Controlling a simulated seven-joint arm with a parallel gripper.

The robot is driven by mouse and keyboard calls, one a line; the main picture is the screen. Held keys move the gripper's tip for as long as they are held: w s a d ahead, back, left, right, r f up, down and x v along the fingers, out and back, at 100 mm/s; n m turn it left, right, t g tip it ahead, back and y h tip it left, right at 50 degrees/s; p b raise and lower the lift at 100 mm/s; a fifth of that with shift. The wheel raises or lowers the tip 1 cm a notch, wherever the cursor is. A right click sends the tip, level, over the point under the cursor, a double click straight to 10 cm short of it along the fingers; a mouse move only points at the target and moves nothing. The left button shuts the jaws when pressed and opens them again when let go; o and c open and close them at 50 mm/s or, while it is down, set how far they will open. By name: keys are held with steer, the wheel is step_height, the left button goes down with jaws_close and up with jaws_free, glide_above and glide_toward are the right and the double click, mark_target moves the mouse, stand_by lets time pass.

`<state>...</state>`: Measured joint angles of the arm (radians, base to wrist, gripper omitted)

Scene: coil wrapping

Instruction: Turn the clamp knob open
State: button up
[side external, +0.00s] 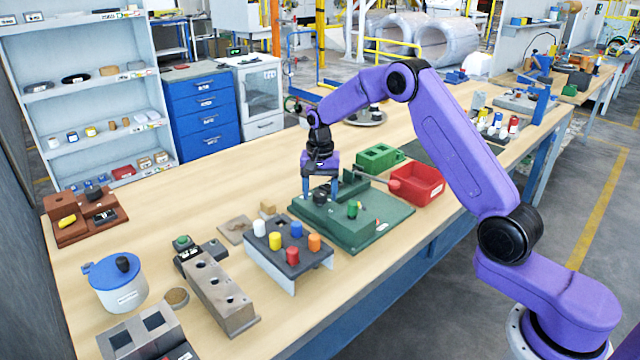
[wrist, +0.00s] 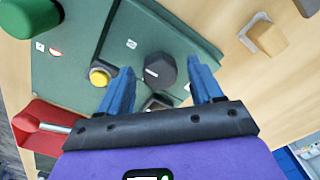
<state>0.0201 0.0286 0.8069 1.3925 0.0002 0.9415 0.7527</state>
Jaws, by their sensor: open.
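The clamp knob, a dark round knob with a white mark (wrist: 160,70), stands on the green fixture (wrist: 203,48). In the wrist view it lies between and just beyond my two blue fingertips, with a visible gap on each side. In the side view the dark knob (side external: 320,197) is below my gripper (side external: 320,192), on the left part of the green fixture (side external: 365,232). My gripper (wrist: 162,78) is open and empty. The white mark on the knob is slanted slightly. Whether a finger touches the knob cannot be told.
A yellow button (wrist: 99,76) and a green cylinder (wrist: 30,15) are on the fixture. A grey rack with coloured pegs (side external: 288,245) sits in front left. Bare bench lies at the back left.

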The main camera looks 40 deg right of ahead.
mark_target(320, 194)
step_height(320, 194, up, 17)
steer(key=shift+r, duration=0.2)
stand_by(0.3)
steer(key=shift+a, duration=0.1)
stand_by(0.3)
